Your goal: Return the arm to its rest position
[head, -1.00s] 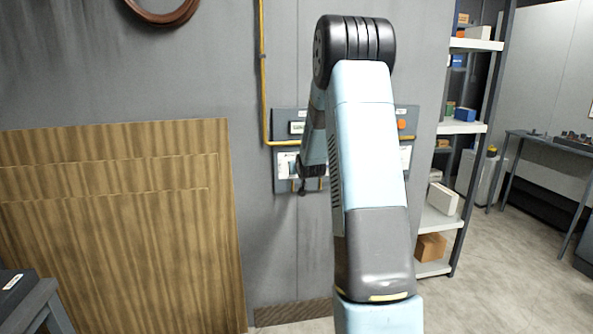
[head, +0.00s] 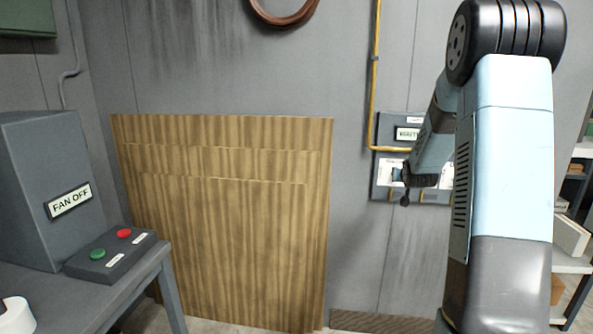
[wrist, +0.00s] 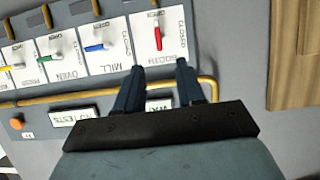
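My arm (head: 500,150) rises on the right of the head view and reaches over toward the wall. My gripper (head: 405,192) is at its far end, in front of the grey valve panel (head: 385,130). The arm hides part of the panel. In the wrist view my gripper (wrist: 160,67) has its two dark fingers apart with nothing between them. The fingertips point toward the panel's labelled lever plates. The red lever (wrist: 158,37) on the booth plate lies just beyond the fingertips; the mill plate with a blue lever (wrist: 97,47) is left of it.
A yellow pipe (head: 374,80) runs down the wall to the panel. Wooden boards (head: 220,240) lean left of it. A bench (head: 70,300) at the left carries a FAN OFF box (head: 40,150) and a control box with red and green buttons (head: 110,255). Shelves (head: 575,265) stand at right.

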